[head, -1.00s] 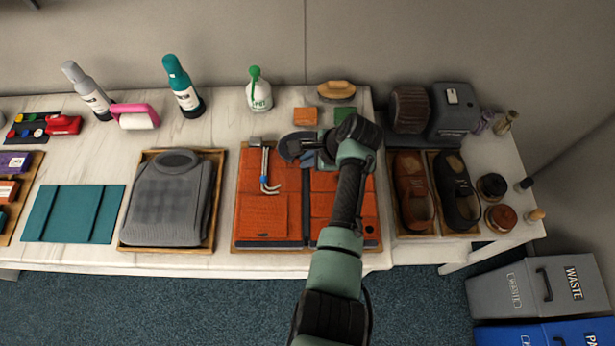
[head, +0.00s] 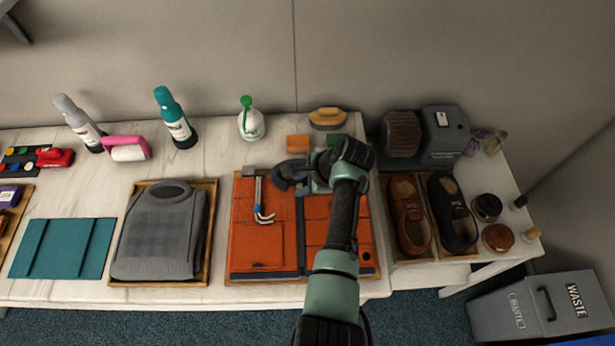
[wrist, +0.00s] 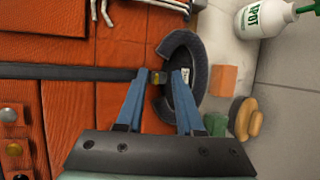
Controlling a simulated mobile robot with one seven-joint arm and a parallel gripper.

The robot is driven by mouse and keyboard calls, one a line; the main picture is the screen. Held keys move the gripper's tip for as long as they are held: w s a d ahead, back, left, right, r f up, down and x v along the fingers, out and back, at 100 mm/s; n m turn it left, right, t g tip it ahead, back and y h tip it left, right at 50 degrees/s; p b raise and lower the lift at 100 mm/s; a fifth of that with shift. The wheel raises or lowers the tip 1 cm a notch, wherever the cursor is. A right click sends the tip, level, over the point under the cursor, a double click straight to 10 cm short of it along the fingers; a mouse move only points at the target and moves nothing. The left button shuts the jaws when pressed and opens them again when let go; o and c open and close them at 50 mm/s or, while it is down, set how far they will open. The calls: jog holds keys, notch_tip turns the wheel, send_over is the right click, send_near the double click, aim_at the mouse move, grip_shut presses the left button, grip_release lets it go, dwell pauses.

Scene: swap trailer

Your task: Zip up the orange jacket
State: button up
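The orange jacket (head: 262,245) lies flat on a wooden tray, with its dark collar (wrist: 183,75) at the far end. A dark zip strip (wrist: 70,72) runs down its middle between the orange halves. In the wrist view, a small brass zip pull (wrist: 158,77) sits at the collar end of this strip. My gripper (wrist: 159,78) is over the collar end, its two blue fingers apart on either side of the pull. Narrow gaps seem to show beside the pull; contact is unclear. In the head view, my arm covers part of the jacket's right half.
A metal tool with hooked ends (head: 260,197) lies on the jacket's left half. A white spray bottle (head: 250,120), an orange block (head: 297,143) and a brush (head: 328,118) stand behind. Shoes (head: 408,215) are to the right. A folded grey garment (head: 160,240) is to the left.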

jog(key=v, duration=1.2)
jog(key=shift+d+r, duration=0.2)
jog(key=shift+r, duration=0.15)
jog(key=shift+s, duration=0.1)
